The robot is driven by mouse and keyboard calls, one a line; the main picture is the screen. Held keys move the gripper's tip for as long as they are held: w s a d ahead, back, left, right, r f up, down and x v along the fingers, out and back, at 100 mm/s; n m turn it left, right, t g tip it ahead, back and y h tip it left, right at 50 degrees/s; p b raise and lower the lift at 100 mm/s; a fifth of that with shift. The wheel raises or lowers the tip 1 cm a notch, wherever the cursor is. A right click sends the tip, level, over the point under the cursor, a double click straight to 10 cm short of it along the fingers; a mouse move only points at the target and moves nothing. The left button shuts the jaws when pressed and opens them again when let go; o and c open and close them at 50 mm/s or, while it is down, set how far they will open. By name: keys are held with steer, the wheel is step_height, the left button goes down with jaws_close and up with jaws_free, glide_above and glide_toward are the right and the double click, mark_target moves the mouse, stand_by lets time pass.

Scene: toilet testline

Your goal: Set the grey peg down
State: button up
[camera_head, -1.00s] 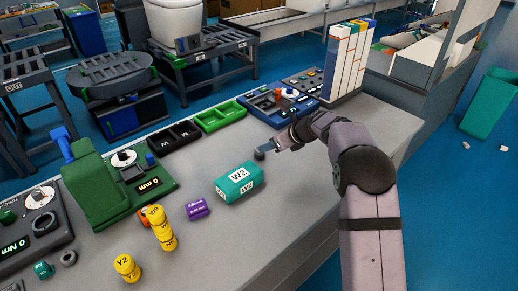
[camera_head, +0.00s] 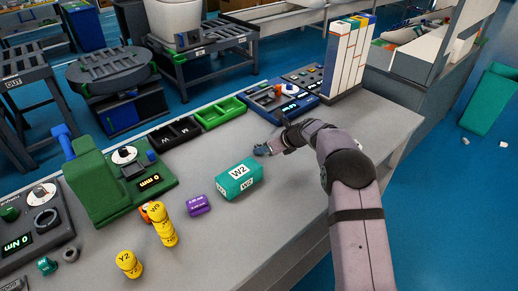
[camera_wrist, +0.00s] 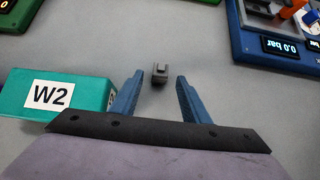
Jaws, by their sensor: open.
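The grey peg (camera_wrist: 160,74) is a small, dark grey block with a notched top. In the wrist view it is on the grey bench top, just beyond and between my fingertips, with a gap to each finger. My gripper (camera_wrist: 159,84) is open and its two blue fingers hold nothing. In the head view my gripper (camera_head: 262,149) is low over the bench, just beyond the teal W2 block (camera_head: 239,179). I cannot clearly make out the peg in the head view; it may be hidden by the gripper.
The W2 block is close to the left finger in the wrist view. A green tray (camera_head: 220,113), a black tray (camera_head: 174,133) and a blue pressure device (camera_head: 278,103) line the far edge. A purple block (camera_head: 198,205) and yellow cylinders (camera_head: 163,226) are left.

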mark_target(262, 156)
steer(key=shift+p+x, duration=0.4)
steer(key=shift+x, duration=1.4)
jaws_close()
